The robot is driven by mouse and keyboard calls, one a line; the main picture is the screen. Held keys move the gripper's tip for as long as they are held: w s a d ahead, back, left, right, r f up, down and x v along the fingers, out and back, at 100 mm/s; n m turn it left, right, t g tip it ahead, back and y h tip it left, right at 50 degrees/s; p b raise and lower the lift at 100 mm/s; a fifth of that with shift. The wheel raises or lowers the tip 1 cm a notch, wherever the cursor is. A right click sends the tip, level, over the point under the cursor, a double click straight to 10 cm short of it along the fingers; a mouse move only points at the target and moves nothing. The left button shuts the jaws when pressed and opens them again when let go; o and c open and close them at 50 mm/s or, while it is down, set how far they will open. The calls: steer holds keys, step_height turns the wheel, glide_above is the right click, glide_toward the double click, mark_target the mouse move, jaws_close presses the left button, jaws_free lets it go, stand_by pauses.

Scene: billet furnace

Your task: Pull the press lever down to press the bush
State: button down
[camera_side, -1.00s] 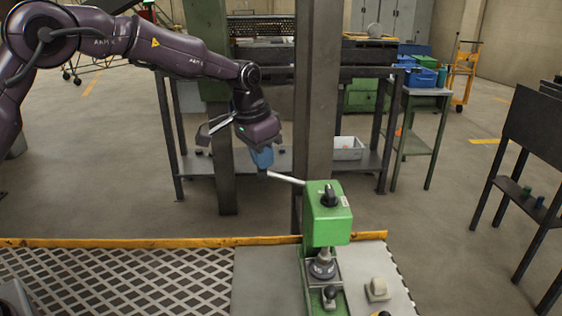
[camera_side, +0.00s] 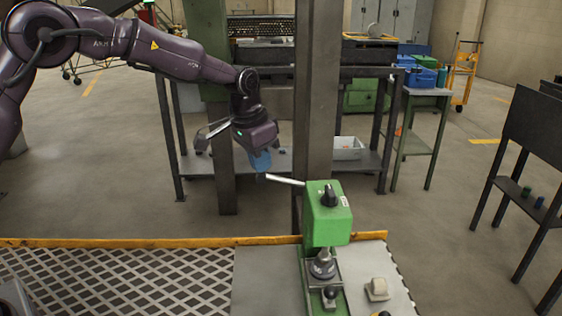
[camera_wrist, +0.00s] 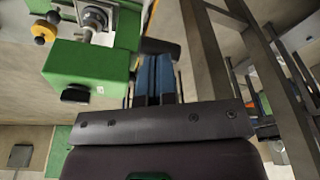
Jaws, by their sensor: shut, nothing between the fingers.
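The green press (camera_side: 328,222) stands upright on the bench; it also shows at the upper left of the wrist view (camera_wrist: 88,68). Its pale lever (camera_side: 286,181) sticks out to the left from the press head, sloping slightly up toward its free end. My gripper (camera_side: 262,168) has blue fingers pointing down, closed together and empty, just above the lever's free end. I cannot tell whether they touch it. The fingers also show shut in the wrist view (camera_wrist: 156,62). A grey round part (camera_side: 322,268) sits under the press head; I cannot make out the bush separately there.
A steel post (camera_side: 318,100) rises right behind the press, close to my gripper. A beige block (camera_side: 377,288) lies right of the press. A yellow rail (camera_side: 150,242) edges the bench, with metal mesh (camera_side: 130,275) at left. A dark shelf rack (camera_side: 275,160) stands behind.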

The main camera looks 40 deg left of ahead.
mark_target(257, 177)
steer(key=shift+s+f, duration=0.15)
steer(key=shift+f, duration=0.95)
stand_by(0.7)
steer(key=shift+s+a+f, duration=0.1)
steer(key=shift+a+f, duration=0.05)
steer(key=shift+f, duration=0.3)
steer(key=shift+s+a+f, duration=0.1)
steer(key=shift+f, duration=0.35)
stand_by(0.5)
steer(key=shift+f, duration=0.25)
steer(key=shift+w+f, duration=0.15)
steer(key=shift+f, duration=0.25)
stand_by(0.9)
steer(key=shift+r, duration=0.1)
steer(key=shift+r, duration=4.9)
steer(key=shift+r, duration=2.5)
